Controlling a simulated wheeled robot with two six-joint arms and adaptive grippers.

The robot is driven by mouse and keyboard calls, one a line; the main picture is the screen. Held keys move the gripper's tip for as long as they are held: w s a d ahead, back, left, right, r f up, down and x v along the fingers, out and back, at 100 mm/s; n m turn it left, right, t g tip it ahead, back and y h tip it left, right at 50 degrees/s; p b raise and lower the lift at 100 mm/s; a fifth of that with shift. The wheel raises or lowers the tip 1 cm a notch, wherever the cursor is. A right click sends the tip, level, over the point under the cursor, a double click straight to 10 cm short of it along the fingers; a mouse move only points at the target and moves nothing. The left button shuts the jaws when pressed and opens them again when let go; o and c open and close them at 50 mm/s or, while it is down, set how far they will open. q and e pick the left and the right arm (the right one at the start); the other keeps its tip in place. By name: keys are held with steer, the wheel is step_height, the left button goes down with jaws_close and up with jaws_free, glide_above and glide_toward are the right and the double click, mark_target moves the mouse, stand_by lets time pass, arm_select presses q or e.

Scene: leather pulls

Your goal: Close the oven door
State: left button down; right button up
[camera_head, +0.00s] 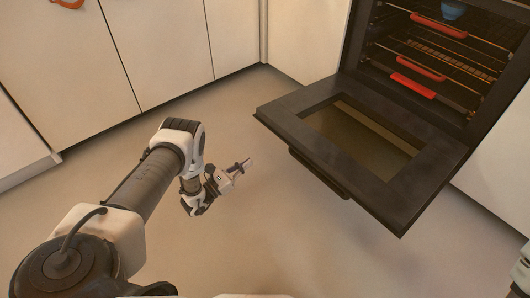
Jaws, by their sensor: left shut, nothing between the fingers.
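The oven (357,40) stands at the upper right. Its dark door (432,174) hangs open, folded down and out into the room, with a window in its middle. The door's handle (318,174) runs along its outer edge. My left gripper (247,163) is shut and empty, to the left of the door and apart from it, over bare floor. Part of my right arm shows at the right edge of the view, but its gripper is out of view.
Inside the oven are racks with red pulls (413,86) and a blue bowl (453,9). Pale cabinets (160,45) line the back and left. The floor (290,240) in front of the door is clear.

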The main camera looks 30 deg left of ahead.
arm_select(q)
steer(key=w+d+r+b, duration=0.3)
steer(key=w+r, duration=0.3)
steer(key=w, duration=0.3)
steer(key=shift+w+d+b, duration=0.2)
steer(key=shift+d+b, duration=0.05)
steer(key=shift+b, duration=0.6)
steer(key=shift+r, duration=0.25)
